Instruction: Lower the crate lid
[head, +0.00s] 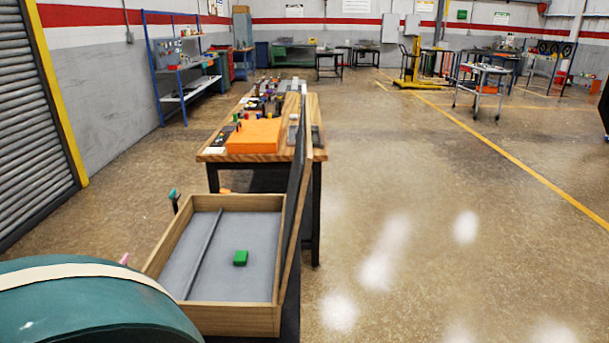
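The crate (232,319) is an open wooden box with a grey inside, at the lower middle of the head view. Its lid (291,222) stands raised and nearly upright along the crate's right side, seen almost edge-on. Inside the crate a small green block (240,258) lies on the grey floor, right of a thin grey divider (204,250). Neither of my grippers is in view, and nothing is seen touching the lid. The crate's lower left corner is partly hidden.
A large teal rounded shape (90,308) with a cream band fills the lower left; I cannot tell what it is. Behind the crate, a long wooden workbench (214,154) carries an orange block (254,136) and many small items. The floor (430,230) to the right is clear.

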